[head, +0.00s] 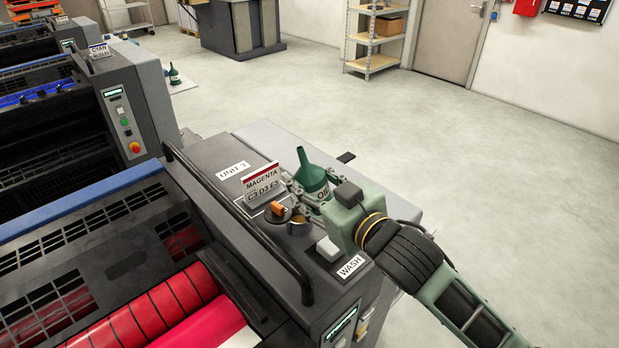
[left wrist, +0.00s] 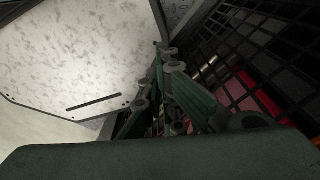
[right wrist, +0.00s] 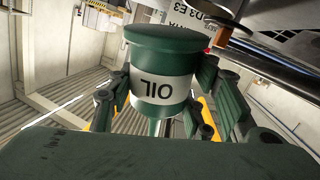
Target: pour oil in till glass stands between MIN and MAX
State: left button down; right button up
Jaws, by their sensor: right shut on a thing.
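A green oil can (head: 312,176) with a cone spout and a white OIL label is held above the grey top of the MAGENTA unit. My right gripper (head: 318,197) is shut on it; in the head view the spout points up and slightly left. In the right wrist view the can (right wrist: 162,60) sits between the fingers, its label upside down. A brass round fitting (head: 299,226) and an orange-topped part (head: 278,209) are just left of the gripper. I cannot make out a glass with MIN and MAX marks. My left gripper (left wrist: 172,60) shows only in its wrist view; its opening is unclear.
The MAGENTA sign (head: 262,184) stands close behind the fittings. A black handrail (head: 240,225) runs along the unit's left side. A WASH label (head: 350,267) is at the front. Another green can (head: 174,76) stands by the CYAN unit. The floor (head: 480,160) at right is clear.

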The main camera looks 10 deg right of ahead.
aim_at(331, 192)
jog(key=shift+d+n, duration=0.3)
jog(key=shift+d, duration=0.05)
jog(key=shift+s+d+f+n+g+h+p, duration=0.1)
jog(key=shift+d+f+n+g+h+p, duration=0.6)
jog(key=shift+d+n+h+p, duration=0.3)
jog(key=shift+d+f+n+p, duration=0.15)
jog(key=shift+n+p, duration=0.15)
jog(key=shift+p, duration=0.75)
jog(key=shift+d+f+n+g+h+p, duration=0.15)
jog(key=shift+d+n+g+h+p, duration=0.25)
jog(key=shift+p, duration=0.8)
jog(key=shift+s+d+f+n+h+p, duration=0.1)
jog(key=shift+d+f+n+h+p, duration=0.25)
jog(key=shift+p, duration=0.35)
jog(key=shift+f, duration=0.1)
jog(key=shift+n+p, duration=0.25)
jog(key=shift+p, duration=0.3)
